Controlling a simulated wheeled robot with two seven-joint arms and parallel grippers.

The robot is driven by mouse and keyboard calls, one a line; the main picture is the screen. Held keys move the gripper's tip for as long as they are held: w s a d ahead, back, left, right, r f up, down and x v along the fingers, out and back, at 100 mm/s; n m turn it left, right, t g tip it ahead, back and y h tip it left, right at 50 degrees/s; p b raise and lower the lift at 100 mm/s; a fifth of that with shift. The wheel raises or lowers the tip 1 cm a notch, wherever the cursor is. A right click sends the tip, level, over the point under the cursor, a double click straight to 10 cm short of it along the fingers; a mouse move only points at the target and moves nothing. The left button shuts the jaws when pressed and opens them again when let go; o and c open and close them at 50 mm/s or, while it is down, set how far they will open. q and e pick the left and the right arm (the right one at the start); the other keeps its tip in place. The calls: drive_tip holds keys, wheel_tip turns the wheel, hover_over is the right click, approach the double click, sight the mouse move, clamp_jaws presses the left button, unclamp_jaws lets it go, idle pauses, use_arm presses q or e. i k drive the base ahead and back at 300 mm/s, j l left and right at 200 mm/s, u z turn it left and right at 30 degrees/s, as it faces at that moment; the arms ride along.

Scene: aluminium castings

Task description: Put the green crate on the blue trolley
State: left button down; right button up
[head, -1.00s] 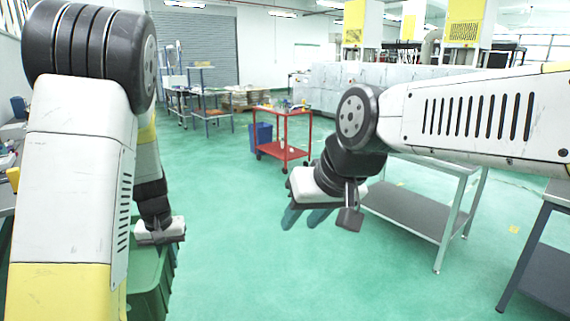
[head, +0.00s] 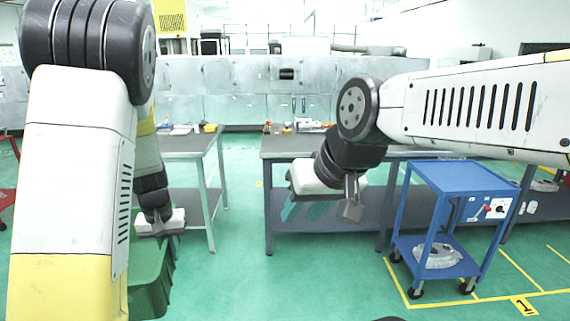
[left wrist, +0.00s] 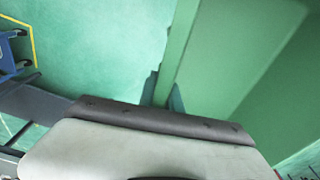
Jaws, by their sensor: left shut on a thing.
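The green crate (head: 148,285) hangs at the lower left of the head view, partly hidden by my left arm. My left gripper (head: 160,234) is shut on its rim, which also shows in the left wrist view (left wrist: 182,45). The fingers are mostly hidden behind the gripper body. The blue trolley (head: 462,178) stands on the floor to the right, well apart from the crate. Its top is bare, and a pale grey casting (head: 438,256) lies on its lower shelf. My right gripper (head: 300,212) is open and empty, left of the trolley.
A grey workbench (head: 290,146) stands ahead, left of the trolley, with small items on top. Another bench (head: 190,146) stands further left. Yellow floor lines (head: 395,283) run around the trolley. Green floor in front is clear.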

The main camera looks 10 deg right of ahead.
sight(451, 173)
drive_tip(key=i+l+z, duration=0.1)
drive_tip(key=l+z, duration=0.15)
drive_tip(key=z, duration=0.2)
drive_tip(key=i+l+z, duration=0.1)
drive_tip(key=z, duration=0.4)
drive_tip(key=i+l+z, duration=0.2)
drive_tip(key=z, duration=0.25)
drive_tip(key=i+l+z, duration=0.15)
drive_tip(key=z, duration=0.3)
drive_tip(key=i+l+z, duration=0.25)
drive_tip(key=z, duration=0.15)
drive_tip(key=i+l+z, duration=0.1)
drive_tip(key=i+z, duration=0.75)
drive_tip(key=i+u, duration=0.3)
drive_tip(key=i, duration=0.2)
drive_tip(key=i+l+u, duration=0.1)
drive_tip(key=i+u, duration=0.15)
drive_tip(key=i, duration=0.25)
drive_tip(key=i+l+u, duration=0.3)
drive_tip(key=i, duration=0.2)
drive_tip(key=i+u, duration=0.25)
drive_tip(key=u, duration=0.2)
drive_tip(key=i+u, duration=0.4)
drive_tip(key=i+l+u, duration=0.1)
drive_tip(key=u, duration=0.35)
drive_tip(key=i+l+u, duration=0.2)
drive_tip(key=i+u, duration=0.25)
drive_tip(key=i+l+u, duration=0.2)
drive_tip(key=i+j+z, duration=0.1)
drive_tip(key=j, duration=0.6)
